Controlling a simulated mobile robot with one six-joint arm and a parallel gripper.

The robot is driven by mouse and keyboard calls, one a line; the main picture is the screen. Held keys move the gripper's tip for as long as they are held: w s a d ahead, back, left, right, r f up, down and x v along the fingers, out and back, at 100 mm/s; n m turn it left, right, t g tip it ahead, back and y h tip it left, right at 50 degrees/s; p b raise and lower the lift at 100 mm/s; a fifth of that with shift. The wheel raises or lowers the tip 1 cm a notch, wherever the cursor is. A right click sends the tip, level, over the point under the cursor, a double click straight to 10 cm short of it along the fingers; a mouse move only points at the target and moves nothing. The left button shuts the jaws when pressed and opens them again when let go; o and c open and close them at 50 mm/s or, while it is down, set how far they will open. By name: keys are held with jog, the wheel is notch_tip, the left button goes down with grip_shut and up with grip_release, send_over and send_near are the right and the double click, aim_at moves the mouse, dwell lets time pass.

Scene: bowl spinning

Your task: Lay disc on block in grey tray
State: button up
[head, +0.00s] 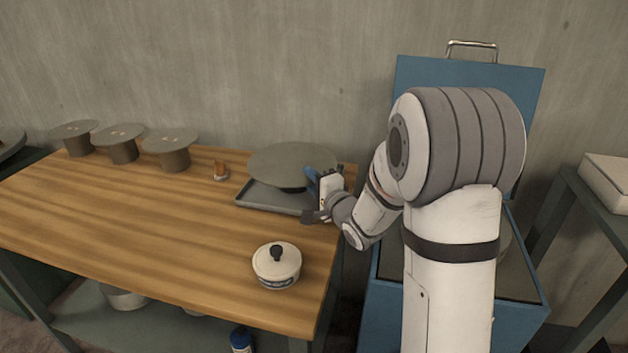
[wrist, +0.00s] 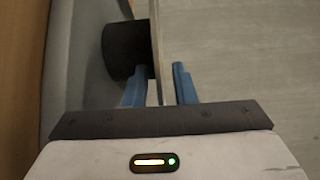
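The grey disc (head: 292,160) lies roughly level over the grey tray (head: 262,197) at the back right of the wooden table. In the wrist view the disc (wrist: 157,45) shows edge-on, its face against the dark round block (wrist: 122,52). The block is mostly hidden under the disc in the head view. My gripper (head: 312,180) is at the disc's right rim. Its two blue fingers (wrist: 160,82) stand on either side of the rim. A gap shows between the disc and the right finger, so the gripper looks open around the rim.
Several grey discs on stands (head: 122,145) line the table's back left. A white lidded pot (head: 277,265) stands near the front right. A blue chest (head: 415,90) with its lid up is right of the table.

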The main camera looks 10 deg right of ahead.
jog(key=shift+r, duration=0.1)
jog(key=shift+s+d, duration=0.15)
jog(key=shift+s, duration=0.1)
jog(key=p+v, duration=0.1)
jog(key=v, duration=1)
jog(key=shift+s+d, duration=0.1)
jog(key=shift+s, duration=0.15)
